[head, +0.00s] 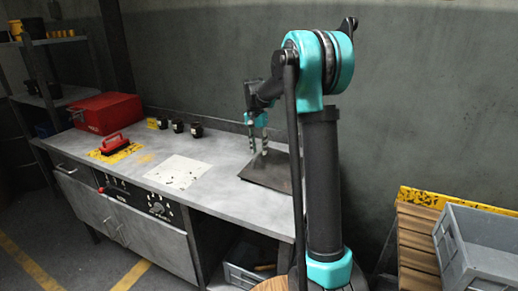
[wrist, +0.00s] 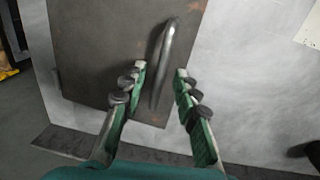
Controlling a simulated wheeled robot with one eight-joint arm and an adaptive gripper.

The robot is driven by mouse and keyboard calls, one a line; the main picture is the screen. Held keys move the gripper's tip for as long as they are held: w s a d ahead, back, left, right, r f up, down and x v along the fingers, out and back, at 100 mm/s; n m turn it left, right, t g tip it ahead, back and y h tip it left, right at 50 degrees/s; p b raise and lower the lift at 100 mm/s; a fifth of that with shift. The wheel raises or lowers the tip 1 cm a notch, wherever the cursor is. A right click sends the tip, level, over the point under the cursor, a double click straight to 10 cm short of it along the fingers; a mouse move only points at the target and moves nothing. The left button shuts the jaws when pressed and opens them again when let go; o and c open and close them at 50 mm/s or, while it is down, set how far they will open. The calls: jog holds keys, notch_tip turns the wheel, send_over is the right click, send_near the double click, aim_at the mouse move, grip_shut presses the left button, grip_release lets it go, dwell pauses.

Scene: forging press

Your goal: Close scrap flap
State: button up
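The scrap flap (head: 268,172) is a dark, flat square plate at the right part of the grey worktop. In the wrist view the flap (wrist: 95,50) fills the upper left and has a curved metal bar handle (wrist: 163,62) near its right edge. I cannot tell whether the flap lies flush or slightly raised. My gripper (head: 257,140) is above the flap, fingers pointing down. In the wrist view my gripper (wrist: 160,69) is open, with the handle showing between its fingers. Whether the fingers reach down around the handle is unclear.
A red toolbox (head: 106,112) and a red-handled tool (head: 114,145) sit on the worktop's left. Several small black items (head: 178,126) stand along the back. A white sheet (head: 177,171) lies mid-worktop. A grey crate (head: 478,250) stands at the right. The wall is close behind.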

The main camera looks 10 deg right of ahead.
grip_shut()
dwell(0.4)
grip_release()
notch_tip(320, 180, up, 12)
jog(key=shift+w+a, duration=0.25)
jog(key=shift+a, duration=0.2)
dwell(0.3)
